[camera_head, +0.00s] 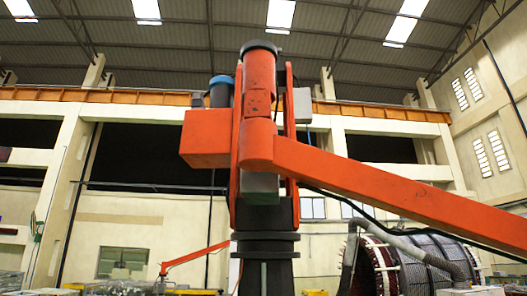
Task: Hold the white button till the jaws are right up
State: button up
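A large orange machine arm (370,187) on a black column (264,262) stands close in the middle of the camera_head view. Its long beam slopes down to the right and runs out of the picture, so its far end is hidden. I cannot make out a white button or any jaws in this view. My gripper is not in view.
A large dark cylinder with red rings (422,262), perhaps a stator, lies at the lower right with a grey hose or pipe over it. A smaller orange arm (196,256) stands far back left. An orange overhead beam (95,96) crosses the hall. The floor is not visible.

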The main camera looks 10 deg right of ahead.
jog(key=shift+c, duration=0.5)
grip_shut()
dwell(1.3)
